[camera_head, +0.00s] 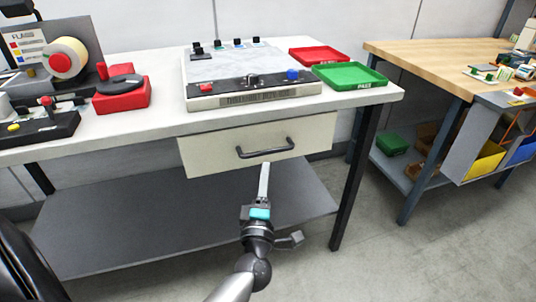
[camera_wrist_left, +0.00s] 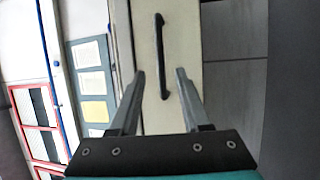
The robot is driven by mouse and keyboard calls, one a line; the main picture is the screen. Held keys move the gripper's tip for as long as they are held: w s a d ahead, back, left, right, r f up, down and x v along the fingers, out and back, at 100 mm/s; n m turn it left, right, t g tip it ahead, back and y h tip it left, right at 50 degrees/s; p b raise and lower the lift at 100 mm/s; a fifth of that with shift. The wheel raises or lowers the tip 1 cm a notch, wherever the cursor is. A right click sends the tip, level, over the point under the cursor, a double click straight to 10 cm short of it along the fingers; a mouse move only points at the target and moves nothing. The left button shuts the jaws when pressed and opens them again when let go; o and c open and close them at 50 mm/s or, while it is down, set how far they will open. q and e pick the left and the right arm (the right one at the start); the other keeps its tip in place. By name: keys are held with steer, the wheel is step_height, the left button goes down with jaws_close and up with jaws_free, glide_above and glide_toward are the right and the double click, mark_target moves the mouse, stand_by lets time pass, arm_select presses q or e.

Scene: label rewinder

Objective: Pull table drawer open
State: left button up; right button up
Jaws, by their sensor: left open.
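The table drawer (camera_head: 300,140) is a cream box front under the white tabletop, with a dark bar handle (camera_head: 265,149) across its middle. The drawer looks shut or nearly so; I cannot tell exactly. My left gripper (camera_head: 264,170) is just below and in front of the handle in the head view. In the left wrist view the left gripper (camera_wrist_left: 158,75) is open, and the handle (camera_wrist_left: 160,55) runs lengthwise between and beyond its two fingers. The fingers appear apart from the handle. The drawer front (camera_wrist_left: 185,30) lies behind it. My right gripper is not in view.
The white table (camera_head: 150,126) carries a grey control unit (camera_head: 250,99), a red tray (camera_head: 318,55), a green tray (camera_head: 349,76) and a red-based device (camera_head: 122,97). A dark lower shelf (camera_head: 190,215) sits below the drawer. A wooden workbench (camera_head: 440,62) stands at right. The floor in front is clear.

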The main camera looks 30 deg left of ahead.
mark_target(268, 150)
arm_select(q)
steer(key=shift+b+x, duration=0.7)
steer(key=shift+x, duration=3.7)
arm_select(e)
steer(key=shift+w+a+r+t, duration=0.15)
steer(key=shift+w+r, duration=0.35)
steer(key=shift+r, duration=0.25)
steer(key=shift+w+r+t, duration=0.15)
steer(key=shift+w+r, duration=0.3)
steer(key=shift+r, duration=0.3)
arm_select(q)
jaws_close()
